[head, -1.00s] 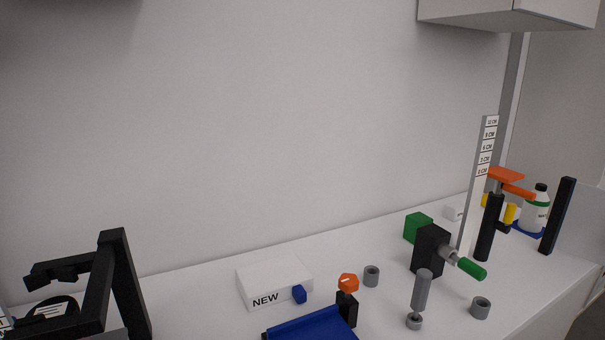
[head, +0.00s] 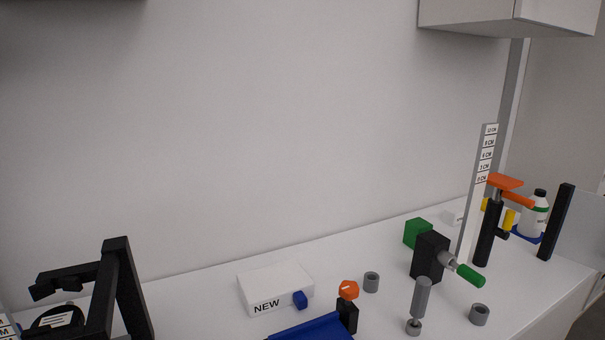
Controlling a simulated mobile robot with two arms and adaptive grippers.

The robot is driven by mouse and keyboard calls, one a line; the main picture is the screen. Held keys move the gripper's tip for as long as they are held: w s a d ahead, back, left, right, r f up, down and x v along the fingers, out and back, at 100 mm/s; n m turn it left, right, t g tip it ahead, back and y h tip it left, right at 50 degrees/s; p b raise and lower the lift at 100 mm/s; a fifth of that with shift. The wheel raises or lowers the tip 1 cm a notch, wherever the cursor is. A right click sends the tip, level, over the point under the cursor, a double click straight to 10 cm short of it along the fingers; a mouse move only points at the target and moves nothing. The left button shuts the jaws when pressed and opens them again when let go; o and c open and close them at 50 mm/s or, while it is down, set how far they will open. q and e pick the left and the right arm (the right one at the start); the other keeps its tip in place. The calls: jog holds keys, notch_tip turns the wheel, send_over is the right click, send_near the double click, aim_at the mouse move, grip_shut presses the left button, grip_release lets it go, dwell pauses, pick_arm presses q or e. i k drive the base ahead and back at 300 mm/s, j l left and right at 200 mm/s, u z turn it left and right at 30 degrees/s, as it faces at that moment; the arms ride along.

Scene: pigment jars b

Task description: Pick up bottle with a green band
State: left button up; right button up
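The bottle with a green band (head: 533,218) stands upright at the far right end of the counter. It is white with a black cap, and the green band runs around its upper part. It stands on a blue base (head: 527,237). A black post and an orange-topped device stand in front of it and hide part of its surroundings. Neither of my grippers shows in the head view.
The white counter (head: 375,240) carries a white box marked NEW (head: 275,288), a black block with a green handle (head: 430,257), grey rings (head: 480,314), a height scale (head: 477,190) and a black post (head: 556,222). A black frame (head: 118,290) stands at left. A cabinet (head: 510,15) hangs above.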

aim_at(531, 222)
jog(key=z, duration=1.55)
